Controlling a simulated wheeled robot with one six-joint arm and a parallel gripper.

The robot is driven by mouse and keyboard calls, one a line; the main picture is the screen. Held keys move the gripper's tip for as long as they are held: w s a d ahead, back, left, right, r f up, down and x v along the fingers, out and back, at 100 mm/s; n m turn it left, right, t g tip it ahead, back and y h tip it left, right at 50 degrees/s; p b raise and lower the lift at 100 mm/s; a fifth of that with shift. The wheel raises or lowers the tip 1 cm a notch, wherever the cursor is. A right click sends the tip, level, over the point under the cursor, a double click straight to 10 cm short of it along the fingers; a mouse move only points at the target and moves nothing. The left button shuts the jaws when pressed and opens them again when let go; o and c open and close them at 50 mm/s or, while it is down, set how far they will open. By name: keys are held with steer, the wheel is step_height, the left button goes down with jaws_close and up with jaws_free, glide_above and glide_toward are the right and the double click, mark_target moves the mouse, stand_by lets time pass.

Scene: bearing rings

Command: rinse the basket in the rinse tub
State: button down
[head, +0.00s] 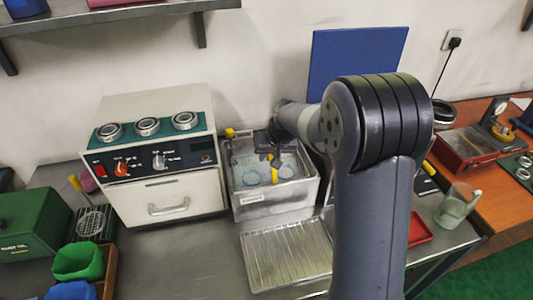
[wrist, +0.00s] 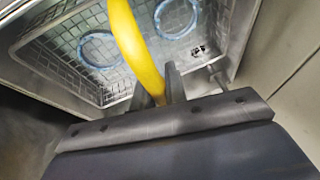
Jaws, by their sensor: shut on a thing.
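The wire basket (wrist: 60,68) sits inside the metal rinse tub (head: 272,214), which has a small unreadable label on its front. Two bluish rings lie in the basket, one left (wrist: 82,52) and one right (wrist: 158,18) in the wrist view. A yellow handle (wrist: 135,45) arches up from the basket; its yellow parts also show in the head view (head: 275,176). My gripper (wrist: 160,92) is shut on this handle, over the tub. My wrist and arm hide part of the tub's right side in the head view. I cannot tell the water level.
A ribbed metal drain tray (head: 288,254) lies in front of the tub. A white oven-like unit (head: 165,190) with several knobs and three bearings (head: 147,127) on top stands close left. A blue board (head: 350,60) is behind. A glass beaker (head: 456,206) and red tray (head: 420,230) are right.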

steer(key=shift+r+p, duration=3.75)
steer(key=shift+r, duration=1)
steer(key=shift+f, duration=0.1)
